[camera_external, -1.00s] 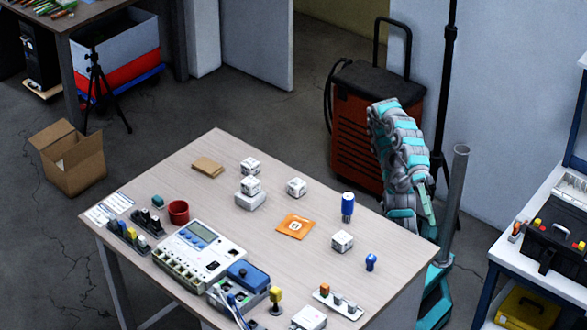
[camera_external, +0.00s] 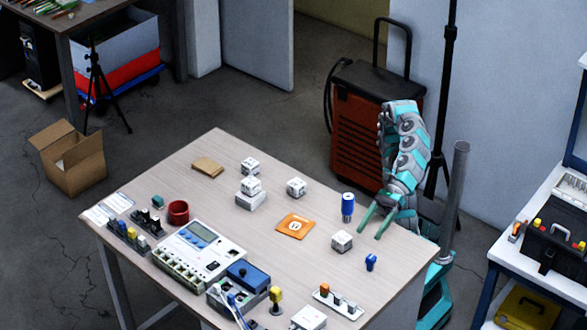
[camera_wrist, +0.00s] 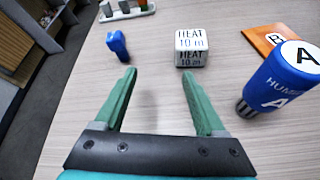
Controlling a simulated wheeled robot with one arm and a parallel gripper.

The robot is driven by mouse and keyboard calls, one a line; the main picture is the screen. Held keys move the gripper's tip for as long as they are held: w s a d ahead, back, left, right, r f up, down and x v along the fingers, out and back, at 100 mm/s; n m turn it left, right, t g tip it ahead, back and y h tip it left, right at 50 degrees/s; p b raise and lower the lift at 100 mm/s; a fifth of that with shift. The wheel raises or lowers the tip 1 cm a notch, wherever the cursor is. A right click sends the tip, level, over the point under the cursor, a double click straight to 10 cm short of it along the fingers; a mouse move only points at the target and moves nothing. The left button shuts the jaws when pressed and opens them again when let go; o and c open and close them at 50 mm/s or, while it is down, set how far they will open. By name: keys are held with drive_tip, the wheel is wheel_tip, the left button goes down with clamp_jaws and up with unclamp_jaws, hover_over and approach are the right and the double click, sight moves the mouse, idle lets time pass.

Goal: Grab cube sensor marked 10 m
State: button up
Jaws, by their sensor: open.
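A white cube sensor (camera_wrist: 191,48) in the wrist view reads "HEAT 10 m" on its top and front. It stands on the table (camera_wrist: 140,42), and in the external view it is the white cube (camera_external: 342,241) near the right side. My gripper (camera_wrist: 158,72) is open and empty, its green fingers pointing toward the cube. The cube lies beyond the fingertips, in line with the right finger and not between them. In the external view my gripper (camera_external: 371,232) is over the table's right edge, just right of the cube. Nothing hides the cube.
A blue cylinder marked "A" (camera_wrist: 283,80) stands close to the right finger. A small blue piece (camera_wrist: 117,45) is ahead of the left finger. An orange packet (camera_external: 295,226) lies beyond the cube. Other white cubes (camera_external: 296,187) stand farther back, their markings unreadable.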

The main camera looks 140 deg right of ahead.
sight(342, 242)
drive_tip(key=d+h, duration=0.1)
drive_tip(key=w+d+n, duration=0.1)
drive_tip(key=d, duration=0.1)
drive_tip(key=shift+d+t+h, duration=0.15)
drive_tip(key=shift+t+h, duration=0.25)
drive_tip(key=shift+w+d, duration=0.1)
drive_tip(key=shift+d, duration=0.1)
drive_tip(key=b+x, duration=0.2)
drive_tip(key=x, duration=0.4)
drive_tip(key=shift+w+d+f, duration=0.15)
drive_tip(key=shift+w+d, duration=0.05)
drive_tip(key=shift+w+f, duration=0.1)
drive_tip(key=shift+w, duration=0.45)
drive_tip(key=shift+c, duration=0.4)
drive_tip(key=c, duration=1.1)
drive_tip(key=shift+o, duration=0.2)
